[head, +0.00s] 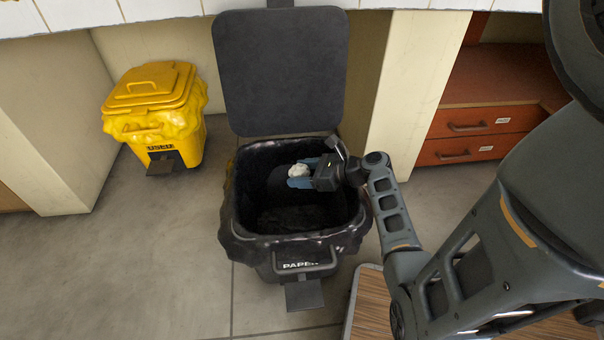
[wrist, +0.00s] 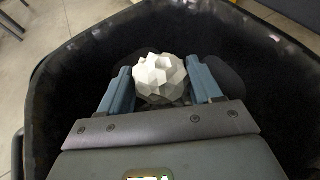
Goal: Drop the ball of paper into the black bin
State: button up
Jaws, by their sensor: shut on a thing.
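The ball of paper (head: 299,171) is white and crumpled. It also shows in the wrist view (wrist: 160,78), between the two blue fingers. My gripper (head: 300,174) is shut on it and holds it over the open mouth of the black bin. In the wrist view, my gripper (wrist: 160,84) has one finger on each side of the ball, with the bin's dark inside around and below. The black bin (head: 297,258) stands on the floor, lined with a black bag and marked "PAPER". Its lid (head: 281,70) is raised upright behind it. The bin's bottom is dark and hard to make out.
A closed yellow bin (head: 155,110) stands at the left by a pale panel. Orange-red drawers (head: 470,122) are at the right. A wood-topped piece (head: 372,310) lies low, right of the black bin. The grey floor (head: 130,270) at left front is clear.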

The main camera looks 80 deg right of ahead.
jog(key=shift+f, duration=0.45)
jog(key=shift+r, duration=0.1)
jog(key=o, duration=1.1)
jog(key=shift+p+v, duration=1.35)
jog(key=shift+v, duration=2.55)
